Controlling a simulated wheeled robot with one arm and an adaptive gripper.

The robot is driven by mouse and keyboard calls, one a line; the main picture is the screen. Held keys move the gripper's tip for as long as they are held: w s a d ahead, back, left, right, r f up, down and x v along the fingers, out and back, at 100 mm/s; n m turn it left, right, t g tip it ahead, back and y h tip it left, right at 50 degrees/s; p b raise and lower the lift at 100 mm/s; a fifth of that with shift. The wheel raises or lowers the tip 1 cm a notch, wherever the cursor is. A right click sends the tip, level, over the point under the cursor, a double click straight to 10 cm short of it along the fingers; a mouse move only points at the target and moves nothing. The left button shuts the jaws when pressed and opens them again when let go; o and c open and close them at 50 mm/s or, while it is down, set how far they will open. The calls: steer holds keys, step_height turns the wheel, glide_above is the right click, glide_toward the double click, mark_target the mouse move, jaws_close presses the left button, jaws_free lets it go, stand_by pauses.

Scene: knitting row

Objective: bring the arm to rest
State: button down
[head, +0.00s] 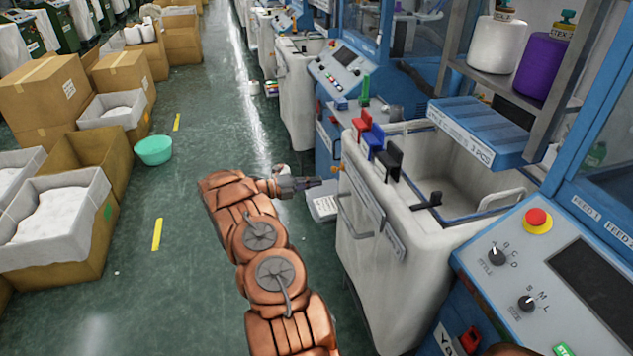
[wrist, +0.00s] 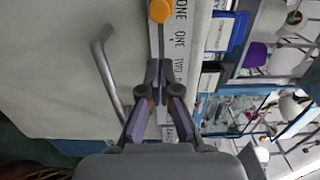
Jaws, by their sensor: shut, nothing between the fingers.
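My copper-coloured arm reaches up through the middle of the head view, over the aisle. My gripper (head: 318,183) is at its end, pointing right, beside the near white bin (head: 372,262). In the wrist view my gripper (wrist: 157,72) has its two fingertips together with nothing between them. The bin's wall (wrist: 55,60) and its metal handle (wrist: 106,65) lie to the left of the fingers there. I cannot tell how wide the gap to the bin is.
Red, blue and black clips (head: 376,141) sit on the bin's rim. A control panel with a red button (head: 537,220) is at the right. Cardboard boxes (head: 40,95) line the left. A green bowl (head: 153,150) stands on the floor. The aisle (head: 205,110) between is clear.

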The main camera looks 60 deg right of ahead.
stand_by(0.4)
steer(key=a+r+m+t+y, duration=0.25)
steer(key=a+r+m, duration=0.5)
steer(key=a, duration=0.55)
steer(key=a+r+m+t+y, duration=0.25)
steer(key=a+r+m, duration=0.45)
steer(key=a, duration=0.6)
steer(key=s+a+m+t+y, duration=0.2)
steer(key=s+a+m, duration=0.2)
steer(key=a, duration=0.7)
steer(key=s+a+r+m+t+y, duration=0.1)
steer(key=s+a+m, duration=0.3)
steer(key=a, duration=0.8)
steer(key=s+a+m+t+y, duration=0.3)
steer(key=s+a, duration=0.5)
steer(key=a, duration=0.3)
steer(key=shift+a+r+m+t+y, duration=0.25)
steer(key=shift+m+t+y, duration=0.05)
steer(key=shift+m+y, duration=0.2)
steer(key=shift+d, duration=0.1)
